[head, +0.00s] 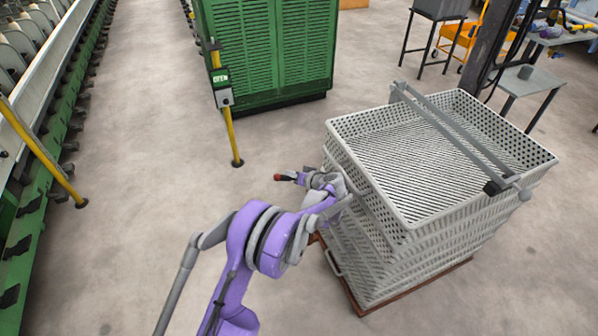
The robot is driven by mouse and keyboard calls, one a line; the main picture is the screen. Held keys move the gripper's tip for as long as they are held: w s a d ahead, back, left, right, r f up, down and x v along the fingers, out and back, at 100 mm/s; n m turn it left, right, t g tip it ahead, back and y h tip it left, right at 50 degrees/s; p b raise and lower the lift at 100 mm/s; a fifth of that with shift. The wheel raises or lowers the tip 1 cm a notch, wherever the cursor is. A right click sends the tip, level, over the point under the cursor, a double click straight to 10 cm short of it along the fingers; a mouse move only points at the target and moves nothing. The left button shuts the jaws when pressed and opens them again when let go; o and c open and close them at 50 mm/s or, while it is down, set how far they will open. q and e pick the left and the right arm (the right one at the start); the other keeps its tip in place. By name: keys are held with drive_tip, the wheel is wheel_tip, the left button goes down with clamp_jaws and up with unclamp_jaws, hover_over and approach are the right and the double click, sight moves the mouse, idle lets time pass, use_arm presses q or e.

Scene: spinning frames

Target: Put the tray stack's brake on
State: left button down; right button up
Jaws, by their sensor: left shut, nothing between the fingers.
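The tray stack (365,215) is a pile of pale grey perforated trays standing right of centre on a reddish-brown base (415,288). The top tray looks empty, and a grey bar (455,135) with a dark block near its front end crosses above it. My left gripper (312,178) is shut and empty beside the stack's left side, below the top rim. A short dark piece with a red tip (279,177) juts left from there; I cannot tell whether it belongs to the stack. Any brake on the base is not clearly visible. My right gripper is out of view.
A green slatted cabinet (265,45) stands behind. A yellow post (232,135) with a small box stands left of the stack. A long green machine (60,120) runs along the left. A grey table (530,80) stands at back right. The floor between is clear.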

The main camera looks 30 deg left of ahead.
use_arm(q)
drive_tip(key=shift+s+a+f, duration=0.15)
drive_tip(key=shift+a+f, duration=0.1)
drive_tip(key=shift+f, duration=0.3)
drive_tip(key=shift+s+a+f, duration=0.2)
drive_tip(key=shift+s+f+n+t+h, duration=0.1)
drive_tip(key=shift+f+n+t+h, duration=0.05)
drive_tip(key=shift+n+t+h, duration=0.15)
wheel_tip(320, 180, down, 9)
drive_tip(key=s+a+n+t+h+b, duration=0.1)
drive_tip(key=s+n+t+h+b, duration=0.1)
drive_tip(key=n+t+h+b, duration=0.1)
drive_tip(key=shift+a+f+n+t+h+b, duration=0.3)
drive_tip(key=shift+n+t+b, duration=0.5)
drive_tip(key=shift+b, duration=0.9)
drive_tip(key=shift+a, duration=0.1)
